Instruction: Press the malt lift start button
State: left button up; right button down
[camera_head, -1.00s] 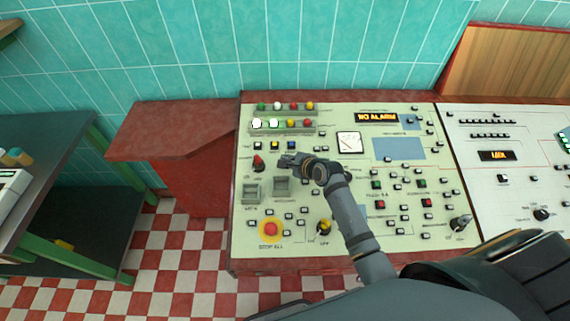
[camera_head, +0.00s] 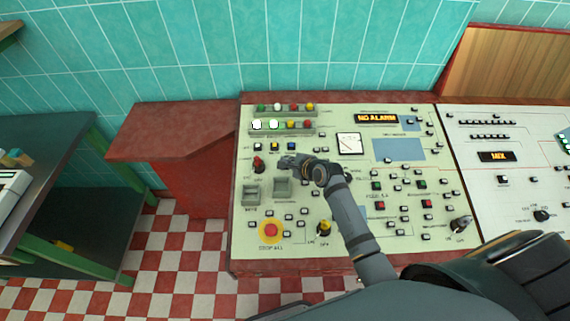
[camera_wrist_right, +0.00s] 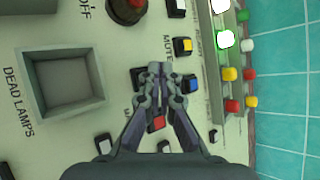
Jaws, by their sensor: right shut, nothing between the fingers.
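A pale control panel (camera_head: 350,228) carries many small buttons and lamps. I cannot read which button is labelled malt lift start. My right gripper (camera_head: 284,160) is shut and empty over the panel's upper left part. In the right wrist view, its closed fingertips (camera_wrist_right: 155,70) are beside a blue button (camera_wrist_right: 190,87), with a dark button partly hidden behind them. A red button (camera_wrist_right: 157,123) shows between the finger links. A yellow button (camera_wrist_right: 183,45) is near the label "MUTE". I cannot tell whether the fingertips touch the panel. My left gripper is not in view.
A yellow-ringed red stop button (camera_head: 270,229), a red-and-black knob (camera_head: 258,163) and a yellow-topped knob (camera_head: 324,227) stand out from the panel. Lamp rows (camera_head: 283,125) are behind the gripper. A recessed grey square (camera_wrist_right: 62,82) is labelled "DEAD LAMPS". A red cabinet (camera_head: 185,140) adjoins at left.

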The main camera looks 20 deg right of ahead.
jog(key=shift+w+f, duration=0.1)
jog(key=shift+f, duration=0.3)
jog(key=shift+f, duration=0.35)
dwell(0.6)
jog(key=shift+r, duration=0.1)
jog(key=shift+r+p, duration=0.7)
jog(key=shift+p, duration=0.45)
jog(key=r+p, duration=0.2)
jog(key=p, duration=0.1)
jog(key=s+r+p, duration=0.1)
jog(key=r+p, duration=0.1)
jog(key=p, duration=0.1)
jog(key=shift+s+a+r, duration=0.1)
jog(key=shift+r, duration=0.3)
